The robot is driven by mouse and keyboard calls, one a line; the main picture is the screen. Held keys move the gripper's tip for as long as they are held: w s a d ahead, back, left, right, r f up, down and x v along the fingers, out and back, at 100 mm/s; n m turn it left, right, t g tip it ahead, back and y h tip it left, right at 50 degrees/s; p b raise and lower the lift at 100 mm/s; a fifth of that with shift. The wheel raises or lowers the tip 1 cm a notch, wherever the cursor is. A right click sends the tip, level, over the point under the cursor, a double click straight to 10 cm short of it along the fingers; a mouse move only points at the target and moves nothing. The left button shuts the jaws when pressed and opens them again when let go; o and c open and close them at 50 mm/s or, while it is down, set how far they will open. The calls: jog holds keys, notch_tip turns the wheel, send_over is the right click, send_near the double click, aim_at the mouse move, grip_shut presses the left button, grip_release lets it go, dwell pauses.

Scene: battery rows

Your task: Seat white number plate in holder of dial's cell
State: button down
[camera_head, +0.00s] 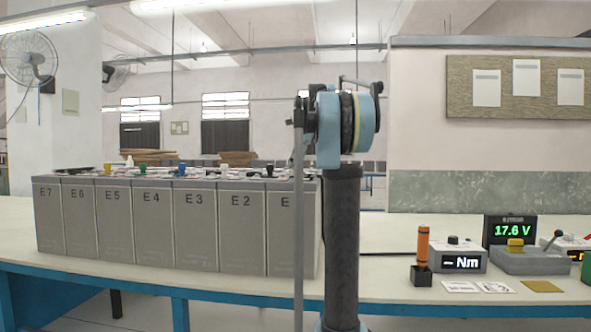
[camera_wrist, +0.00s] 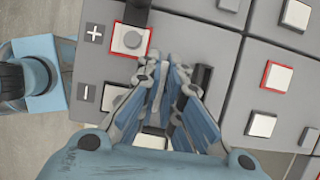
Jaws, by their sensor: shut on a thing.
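In the wrist view my gripper (camera_wrist: 168,72) is shut, its two jointed fingers close together above the cell tops. What it grips is mostly hidden between the fingertips; only a thin pale edge, taken as the white number plate (camera_wrist: 165,80), shows. A dark upright slot-like piece (camera_wrist: 201,78) stands just right of the fingertips; I cannot tell if it is a holder. In the head view the row of grey cells (camera_head: 150,228) is marked E7 down to E at the right. My arm hides part of the right end. The dial is not clearly visible.
Coloured plugs stand on the cells, among them a blue one (camera_head: 182,169). Right of my arm are an Nm meter (camera_head: 460,256), an orange-handled tool (camera_head: 422,246), a 17.6 V display (camera_head: 510,230) and several cards. Red-framed terminals (camera_wrist: 130,40) show below.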

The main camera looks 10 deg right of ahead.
jog(key=shift+f, duration=0.55)
jog(key=c, duration=1.8)
grip_release()
jog(key=shift+f, duration=0.1)
